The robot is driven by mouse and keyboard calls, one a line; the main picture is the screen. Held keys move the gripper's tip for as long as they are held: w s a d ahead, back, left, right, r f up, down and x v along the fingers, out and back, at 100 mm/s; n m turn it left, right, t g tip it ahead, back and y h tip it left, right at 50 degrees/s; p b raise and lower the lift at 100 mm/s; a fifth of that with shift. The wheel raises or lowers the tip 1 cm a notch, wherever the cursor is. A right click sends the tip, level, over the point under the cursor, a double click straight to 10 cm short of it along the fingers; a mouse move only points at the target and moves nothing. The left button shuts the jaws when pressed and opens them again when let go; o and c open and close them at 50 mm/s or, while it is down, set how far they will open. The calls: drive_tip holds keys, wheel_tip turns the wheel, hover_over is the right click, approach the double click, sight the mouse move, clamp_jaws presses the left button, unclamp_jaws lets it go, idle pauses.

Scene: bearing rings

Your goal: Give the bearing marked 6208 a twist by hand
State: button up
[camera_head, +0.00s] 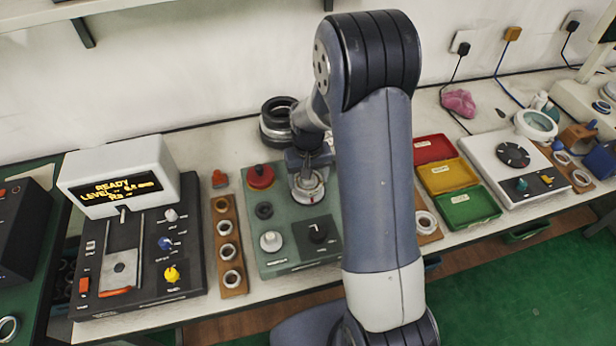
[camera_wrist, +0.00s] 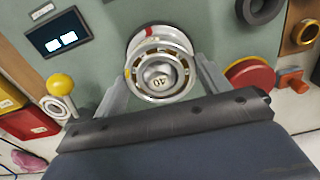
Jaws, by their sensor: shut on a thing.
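A steel bearing ring (camera_wrist: 136,77) with visible balls sits around a round hub (camera_wrist: 158,76) marked 40, which reads upside down in the wrist view. In the head view the bearing (camera_head: 308,193) is on the green tester (camera_head: 262,210), partly hidden by my gripper (camera_head: 305,165). My gripper's two fingers (camera_wrist: 162,72) are on either side of the bearing in the wrist view, shut on it. No 6208 mark is legible on it. A white part with a red mark (camera_wrist: 152,37) shows just behind the ring.
A red button (camera_head: 260,177) and knobs stand on the tester close to my gripper. A wooden rack (camera_head: 228,215) with several rings lies to the left, beside a machine with a lit display (camera_head: 120,187). Red, yellow and green trays (camera_head: 468,208) lie right of my arm.

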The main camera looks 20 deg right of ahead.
drive_tip(key=shift+n, duration=0.6)
drive_tip(key=shift+n, duration=1.1)
drive_tip(key=shift+n+b, duration=0.4)
drive_tip(key=shift+n, duration=0.7)
drive_tip(key=shift+d+n, duration=0.1)
drive_tip(key=shift+n, duration=1)
